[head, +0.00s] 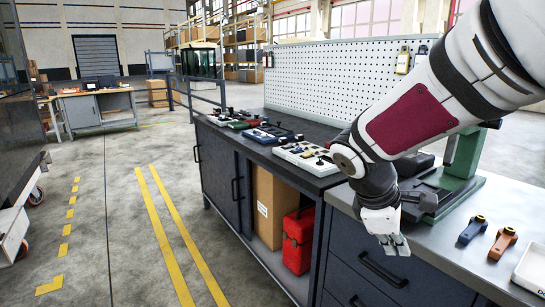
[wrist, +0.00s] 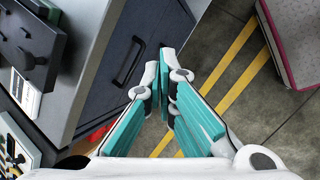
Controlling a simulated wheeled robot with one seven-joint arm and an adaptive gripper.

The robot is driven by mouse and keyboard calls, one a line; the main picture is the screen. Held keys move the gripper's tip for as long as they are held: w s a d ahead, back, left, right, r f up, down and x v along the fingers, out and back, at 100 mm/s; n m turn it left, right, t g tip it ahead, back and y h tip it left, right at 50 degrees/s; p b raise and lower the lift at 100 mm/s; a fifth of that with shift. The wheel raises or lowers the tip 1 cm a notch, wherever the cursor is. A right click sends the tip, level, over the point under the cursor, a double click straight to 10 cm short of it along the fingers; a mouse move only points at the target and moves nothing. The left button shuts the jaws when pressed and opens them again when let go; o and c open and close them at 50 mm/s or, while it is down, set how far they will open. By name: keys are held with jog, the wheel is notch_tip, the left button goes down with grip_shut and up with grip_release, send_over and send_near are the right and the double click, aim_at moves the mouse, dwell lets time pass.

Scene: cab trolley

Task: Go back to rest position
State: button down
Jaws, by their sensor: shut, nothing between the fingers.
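My gripper (head: 396,243) hangs at the end of my white and grey arm, in front of the workbench's front edge. Its fingers point down beside the dark drawer fronts. In the wrist view my gripper (wrist: 163,95) shows its teal fingers closed together with nothing held. The fingers appear apart from the bench and the drawer handle.
The workbench (head: 283,160) carries several tools and trays, and a white pegboard (head: 340,75) stands behind. A green machine (head: 463,160) and two small clamps stand at right. A red case (head: 297,240) and cardboard box (head: 270,205) sit below. The marked floor (head: 130,230) at left is clear.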

jog(key=s+a+r+m+y, duration=0.1)
jog(key=s+a+m+y, duration=0.15)
jog(key=s+m, duration=0.7)
jog(key=s+a+r+m+y, duration=0.2)
jog(key=s+m+y, duration=0.1)
jog(key=s, duration=1.4)
notch_tip(320, 180, up, 15)
jog(key=t+p, duration=0.2)
jog(key=p, duration=1.1)
jog(key=shift+p, duration=0.4)
